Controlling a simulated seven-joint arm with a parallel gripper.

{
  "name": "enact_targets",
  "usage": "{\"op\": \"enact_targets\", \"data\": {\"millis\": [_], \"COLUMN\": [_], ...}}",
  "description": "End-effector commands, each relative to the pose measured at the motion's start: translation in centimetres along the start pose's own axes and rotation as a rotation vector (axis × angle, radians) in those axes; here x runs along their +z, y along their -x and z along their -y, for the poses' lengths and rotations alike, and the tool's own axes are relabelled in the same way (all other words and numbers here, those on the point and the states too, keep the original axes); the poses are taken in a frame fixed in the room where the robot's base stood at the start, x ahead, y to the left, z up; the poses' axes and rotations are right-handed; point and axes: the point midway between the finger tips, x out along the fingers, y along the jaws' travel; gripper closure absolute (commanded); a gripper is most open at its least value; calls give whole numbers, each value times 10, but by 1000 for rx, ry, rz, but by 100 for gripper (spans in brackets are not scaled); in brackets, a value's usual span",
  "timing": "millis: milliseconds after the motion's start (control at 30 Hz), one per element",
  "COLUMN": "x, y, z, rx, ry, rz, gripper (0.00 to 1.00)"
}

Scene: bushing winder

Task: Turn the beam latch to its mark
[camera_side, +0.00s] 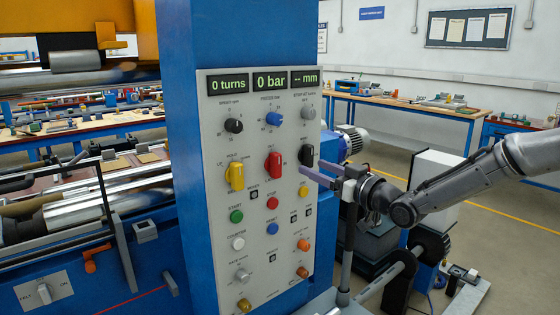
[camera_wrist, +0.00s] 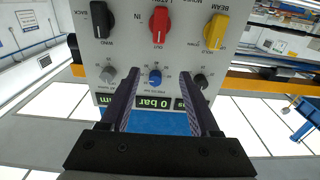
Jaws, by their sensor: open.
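The beam latch is the yellow handle (camera_side: 235,176) at the left of the large-handle row on the grey panel. HOLD is marked above it and UP at its left; its grip stands roughly upright. In the wrist view, turned upside down, the yellow latch (camera_wrist: 217,32) is at upper right with BEAM lettered by it. My gripper (camera_side: 318,172) is at the panel's right side, well right of the latch. It is open and empty, fingers towards the panel. In the wrist view my gripper (camera_wrist: 160,76) frames the blue pressure knob, clear of the latch.
A red handle (camera_side: 273,165) and a black handle (camera_side: 306,155) stand right of the latch. Smaller knobs sit above, and buttons such as the green one (camera_side: 236,216) below. Displays (camera_side: 270,82) read 0 turns and 0 bar. Space before the panel looks free.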

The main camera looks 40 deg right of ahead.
Motion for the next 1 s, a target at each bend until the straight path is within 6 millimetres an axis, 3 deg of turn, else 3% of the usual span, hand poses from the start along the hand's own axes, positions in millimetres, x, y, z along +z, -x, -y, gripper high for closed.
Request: {"op": "enact_targets", "data": {"millis": [100,267,800,1000], "x": [18,19,23,23], "y": [-6,-18,-112,-135], "z": [-3,-4,-4,-4], "rx": [5,7,6,6], "ry": [-2,-2,-2,-2], "rz": [35,39,38,38], "gripper": [38,38,38,38]}}
